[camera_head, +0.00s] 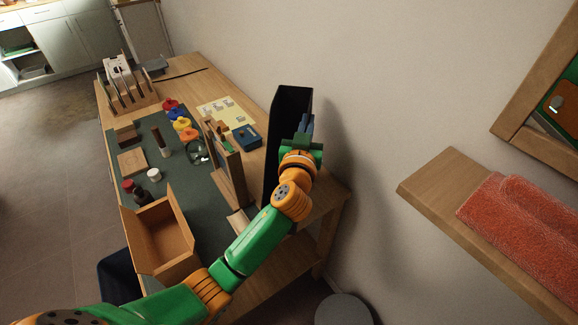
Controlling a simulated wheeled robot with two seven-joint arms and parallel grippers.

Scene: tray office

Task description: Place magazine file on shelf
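The black magazine file (289,101) stands upright at the right end of the desk, close to the wall. My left gripper (306,124) is at its right side, with the fingers over the file's edge or opening. My wrist and forearm hide the file's lower right part, and I cannot tell whether the fingers are closed on it. The wooden shelf (424,186) is fixed to the wall on the right. My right gripper is not in view.
A folded orange towel (520,222) covers most of the shelf, leaving its left end bare. A framed board (535,85) hangs above it. On the desk (187,77) are an open cardboard box (160,238), a wooden frame (226,165) and a blue box (247,137). A round grey top (343,309) stands below.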

